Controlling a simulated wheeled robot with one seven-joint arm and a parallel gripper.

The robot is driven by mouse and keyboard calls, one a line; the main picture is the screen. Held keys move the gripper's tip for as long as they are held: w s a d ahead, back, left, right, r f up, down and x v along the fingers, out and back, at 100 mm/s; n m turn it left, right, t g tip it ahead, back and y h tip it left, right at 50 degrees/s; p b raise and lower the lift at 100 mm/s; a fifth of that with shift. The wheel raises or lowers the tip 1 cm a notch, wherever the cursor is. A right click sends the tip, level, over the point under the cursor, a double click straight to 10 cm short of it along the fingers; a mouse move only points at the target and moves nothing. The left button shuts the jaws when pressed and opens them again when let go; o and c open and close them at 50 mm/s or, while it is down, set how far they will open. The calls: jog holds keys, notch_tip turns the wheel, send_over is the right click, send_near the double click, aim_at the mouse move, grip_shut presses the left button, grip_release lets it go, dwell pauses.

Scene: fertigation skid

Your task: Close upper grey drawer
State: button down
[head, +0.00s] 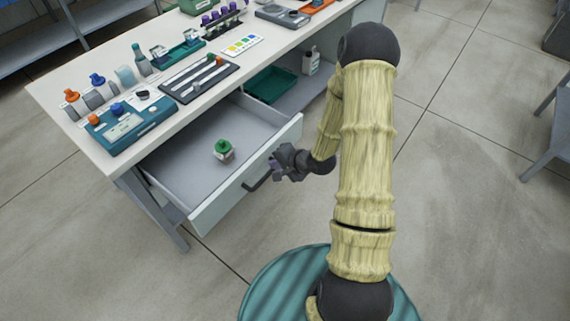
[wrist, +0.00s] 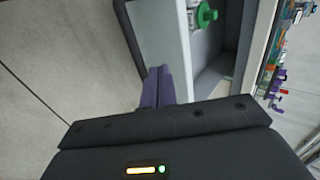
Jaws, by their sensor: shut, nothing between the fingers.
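The upper grey drawer (head: 190,178) is pulled out from under the white bench, at the left in the head view. Its light front panel (head: 225,203) carries a dark bar handle (head: 256,181). A small jar with a green lid (head: 224,150) stands inside the drawer; it also shows in the wrist view (wrist: 204,16). My gripper (head: 277,163) is at the outer side of the drawer front, close to the handle. In the wrist view its fingers (wrist: 158,84) are together beside the drawer front (wrist: 163,35), with nothing between them. I cannot tell whether they touch the panel.
The white bench top (head: 75,88) holds a teal device (head: 130,122), bottles, a dark tray with rods (head: 199,79) and racks. An open shelf beside the drawer holds a green bin (head: 270,84) and a white bottle (head: 311,61). The floor to the right is mostly clear.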

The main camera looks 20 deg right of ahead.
aim_at(259, 158)
jog(key=w+a, duration=0.2)
jog(key=w, duration=0.1)
jog(key=shift+w+a+f, duration=0.15)
jog(key=shift+w+a, duration=0.05)
jog(key=shift+w, duration=0.1)
jog(key=shift+a, duration=0.1)
